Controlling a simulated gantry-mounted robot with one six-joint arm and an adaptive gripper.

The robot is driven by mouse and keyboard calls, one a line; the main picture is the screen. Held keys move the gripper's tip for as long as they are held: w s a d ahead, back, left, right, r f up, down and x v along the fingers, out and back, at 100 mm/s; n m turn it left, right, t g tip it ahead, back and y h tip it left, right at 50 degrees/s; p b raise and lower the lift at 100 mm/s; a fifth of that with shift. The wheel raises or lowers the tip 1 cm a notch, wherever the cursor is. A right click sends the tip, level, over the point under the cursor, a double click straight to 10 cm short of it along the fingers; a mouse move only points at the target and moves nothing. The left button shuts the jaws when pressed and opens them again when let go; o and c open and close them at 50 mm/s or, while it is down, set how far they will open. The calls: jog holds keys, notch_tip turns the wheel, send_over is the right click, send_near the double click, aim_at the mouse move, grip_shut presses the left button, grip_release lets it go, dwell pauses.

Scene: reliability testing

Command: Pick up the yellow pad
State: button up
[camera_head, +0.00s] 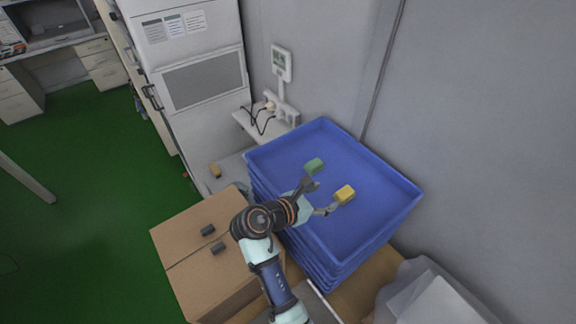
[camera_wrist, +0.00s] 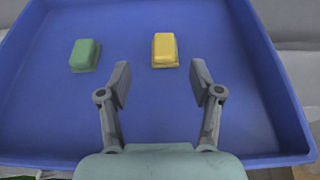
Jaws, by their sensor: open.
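The yellow pad (camera_head: 345,193) lies in the blue tray, right of the green pad. In the wrist view the yellow pad (camera_wrist: 165,50) sits just beyond my fingertips, roughly centred between them. My gripper (camera_wrist: 160,78) is open and empty, with a finger to each side below the pad. In the head view my gripper (camera_head: 322,198) is over the tray, close to the yellow pad; contact cannot be told there.
The green pad (camera_wrist: 85,55) lies left of the yellow pad. The blue tray (camera_head: 390,175) tops a stack of trays and has raised walls. A cardboard box (camera_head: 185,240) with two dark items stands left of the stack. A grey wall (camera_head: 470,120) rises behind it.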

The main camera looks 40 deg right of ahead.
aim_at(349, 189)
jog(key=shift+s+f, duration=0.2)
jog(key=shift+s, duration=0.1)
jog(key=x, duration=0.6)
jog(key=shift+s+a+b, duration=0.1)
jog(key=shift+s+b, duration=0.05)
jog(key=shift+b, duration=0.15)
jog(key=x, duration=0.5)
jog(key=shift+d+b, duration=0.35)
jog(key=shift+d, duration=0.05)
jog(key=c, duration=1.2)
jog(key=shift+o, duration=0.3)
